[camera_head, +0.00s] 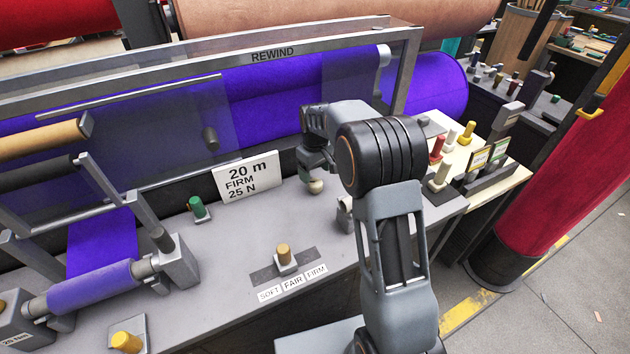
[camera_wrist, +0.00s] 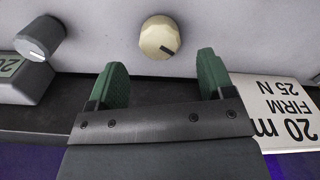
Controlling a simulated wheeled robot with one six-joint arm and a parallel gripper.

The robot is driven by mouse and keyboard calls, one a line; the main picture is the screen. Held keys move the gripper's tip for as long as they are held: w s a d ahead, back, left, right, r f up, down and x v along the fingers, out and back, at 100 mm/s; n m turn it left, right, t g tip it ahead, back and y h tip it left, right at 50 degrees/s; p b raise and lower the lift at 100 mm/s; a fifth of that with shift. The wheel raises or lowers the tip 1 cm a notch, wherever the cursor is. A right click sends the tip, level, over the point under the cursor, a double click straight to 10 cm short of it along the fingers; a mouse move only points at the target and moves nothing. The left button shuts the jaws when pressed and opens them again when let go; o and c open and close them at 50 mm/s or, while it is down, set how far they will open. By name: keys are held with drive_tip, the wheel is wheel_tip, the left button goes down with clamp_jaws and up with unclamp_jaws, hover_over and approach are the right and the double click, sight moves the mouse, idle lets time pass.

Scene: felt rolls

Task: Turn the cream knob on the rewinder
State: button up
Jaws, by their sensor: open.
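The cream knob (camera_wrist: 158,37) is round and sits on the rewinder's grey panel. A dark pointer line on its face points to the lower right in the wrist view. In the head view the knob (camera_head: 316,186) shows just below my gripper (camera_head: 312,163), which partly hides the area around it. In the wrist view my gripper (camera_wrist: 162,65) has two green fingers spread apart with nothing between them. The knob lies just beyond the fingertips, roughly centred between them, and appears apart from both.
A grey knob (camera_wrist: 42,36) with a white mark stands left of the cream one in the wrist view. A sign reading 20 m FIRM 25 N (camera_head: 248,177), a green knob (camera_head: 196,207) and a lever at FAIR (camera_head: 284,254) are nearby. Purple felt (camera_head: 438,86) lies behind.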

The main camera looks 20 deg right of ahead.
sight(315, 183)
wheel_tip(315, 183, up, 8)
drive_tip(key=shift+r, duration=0.2)
idle(0.5)
drive_tip(key=s+r+m+t, duration=0.2)
drive_tip(key=s+r, duration=0.2)
drive_tip(key=s, duration=0.8)
drive_tip(key=s+f+m+t, duration=0.1)
drive_tip(key=s+f+m, duration=0.2)
drive_tip(key=s, duration=1)
drive_tip(key=shift+s+a+f+t, duration=0.3)
drive_tip(key=shift+s+f, duration=0.1)
drive_tip(key=shift+f, duration=0.2)
